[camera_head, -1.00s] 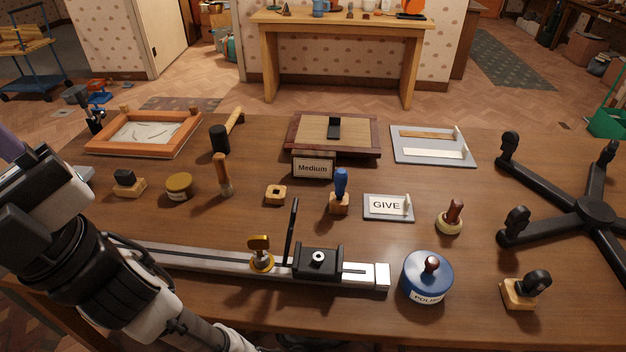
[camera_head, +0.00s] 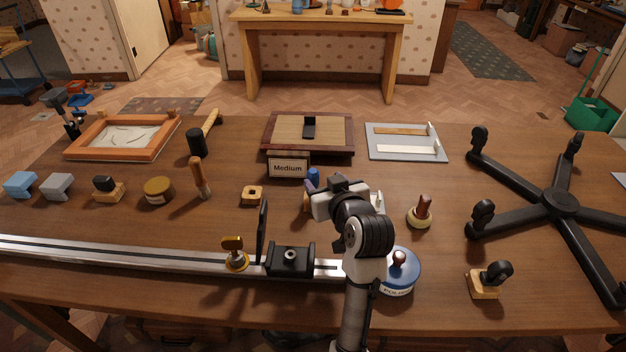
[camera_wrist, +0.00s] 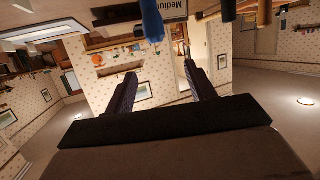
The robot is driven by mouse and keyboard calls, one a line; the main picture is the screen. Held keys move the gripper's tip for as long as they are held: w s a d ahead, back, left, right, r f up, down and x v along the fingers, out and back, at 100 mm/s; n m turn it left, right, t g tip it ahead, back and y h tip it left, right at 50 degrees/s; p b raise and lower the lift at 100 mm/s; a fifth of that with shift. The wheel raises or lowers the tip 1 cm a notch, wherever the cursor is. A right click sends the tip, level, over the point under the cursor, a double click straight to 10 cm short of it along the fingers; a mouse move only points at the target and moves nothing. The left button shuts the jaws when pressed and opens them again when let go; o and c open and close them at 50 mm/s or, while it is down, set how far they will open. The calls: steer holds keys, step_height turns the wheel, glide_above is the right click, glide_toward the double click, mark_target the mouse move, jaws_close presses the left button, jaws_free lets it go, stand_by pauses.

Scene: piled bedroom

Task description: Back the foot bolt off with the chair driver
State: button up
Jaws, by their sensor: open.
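A blue-handled tool (camera_head: 313,175), perhaps the chair driver, stands upright in a small wooden block, now mostly hidden by my arm. My gripper (camera_head: 316,187) is beside it, low over the table. In the wrist view, which is upside down, the blue handle (camera_wrist: 151,20) shows ahead of the open, empty fingers (camera_wrist: 162,85), near the gap between them. Whether it touches them, I cannot tell. A black clamp block (camera_head: 290,259) with a round silver bolt head, perhaps the foot bolt (camera_head: 291,254), sits on the metal rail (camera_head: 150,255). A dark lever stands beside the block.
A brass-coloured knob (camera_head: 234,250) stands on the rail. A blue polish pot (camera_head: 402,272) is right of my arm. A black star-shaped chair base (camera_head: 558,205) lies at right. A "Medium" sign (camera_head: 288,165) stands behind the blue handle. Stamps and a mallet lie around.

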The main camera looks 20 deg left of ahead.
mark_target(315, 179)
steer(key=shift+g, duration=0.6)
steer(key=w+a+f, duration=0.1)
steer(key=w, duration=0.1)
steer(key=w+a+f+p, duration=0.1)
steer(key=f, duration=0.1)
steer(key=w+a+f+p, duration=0.1)
steer(key=w+f, duration=0.1)
steer(key=shift+w+a+f, duration=0.2)
steer(key=shift+w+a, duration=0.05)
steer(key=shift+w, duration=0.05)
steer(key=p+x, duration=0.2)
steer(key=x, duration=0.2)
steer(key=shift+w+a, duration=0.25)
steer(key=shift+w+a+f, duration=0.2)
steer(key=shift+w, duration=0.1)
steer(key=c, duration=1.1)
